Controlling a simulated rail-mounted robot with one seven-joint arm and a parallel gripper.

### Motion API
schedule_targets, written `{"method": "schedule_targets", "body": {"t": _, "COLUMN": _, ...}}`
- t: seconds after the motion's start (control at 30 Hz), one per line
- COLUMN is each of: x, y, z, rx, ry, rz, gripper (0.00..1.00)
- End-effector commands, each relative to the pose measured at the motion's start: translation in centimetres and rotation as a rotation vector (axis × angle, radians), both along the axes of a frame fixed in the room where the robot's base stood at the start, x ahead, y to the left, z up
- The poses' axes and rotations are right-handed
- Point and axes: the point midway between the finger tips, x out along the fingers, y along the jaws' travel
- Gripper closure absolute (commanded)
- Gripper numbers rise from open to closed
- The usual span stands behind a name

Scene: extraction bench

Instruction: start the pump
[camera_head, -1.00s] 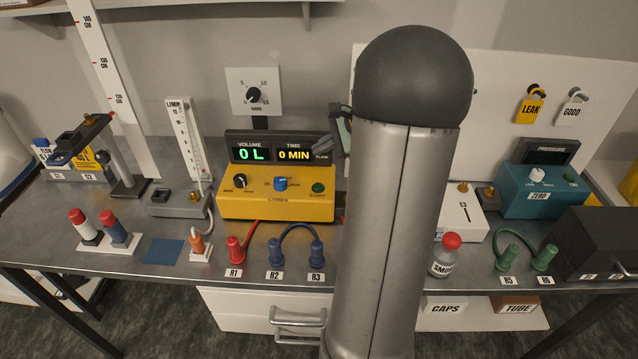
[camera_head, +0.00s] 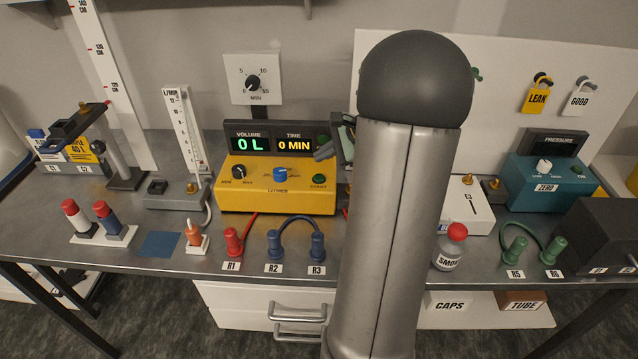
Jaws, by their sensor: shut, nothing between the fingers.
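The yellow pump (camera_head: 235,198) stands in the middle of the bench. Its display reads 0 L (camera_head: 251,145) and 0 MIN (camera_head: 293,146). On its sloped front are a black MIN–MAX knob (camera_head: 239,172), a blue selector knob (camera_head: 280,174) and a green START button (camera_head: 319,181). A dark green lamp (camera_head: 323,141) shows at the display's right end.
A red-capped SMOKE bottle (camera_head: 448,253) stands right of my arm. The teal pressure box (camera_head: 535,190) is further right. A red plug (camera_head: 233,241) and blue plugs (camera_head: 317,245) line the bench front. The flow meter (camera_head: 180,195) stands left of the pump.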

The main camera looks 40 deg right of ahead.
Motion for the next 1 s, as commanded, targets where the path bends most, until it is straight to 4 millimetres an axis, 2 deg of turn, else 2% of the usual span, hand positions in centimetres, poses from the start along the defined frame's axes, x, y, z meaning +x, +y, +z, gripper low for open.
{"method": "schedule_targets", "body": {"t": 0.03, "x": 0.0, "y": 0.0, "z": -1.4, "rx": 0.001, "ry": 0.000, "rz": 0.000, "gripper": 1.00}}
{"method": "schedule_targets", "body": {"t": 0.1, "x": 0.0, "y": 0.0, "z": -2.3, "rx": 0.001, "ry": 0.000, "rz": 0.001, "gripper": 1.00}}
{"method": "schedule_targets", "body": {"t": 0.23, "x": 0.0, "y": 0.0, "z": -3.3, "rx": 0.000, "ry": 0.000, "rz": 0.000, "gripper": 1.00}}
{"method": "schedule_targets", "body": {"t": 1.0, "x": 0.0, "y": 0.0, "z": -3.3, "rx": -0.001, "ry": 0.000, "rz": 0.001, "gripper": 1.00}}
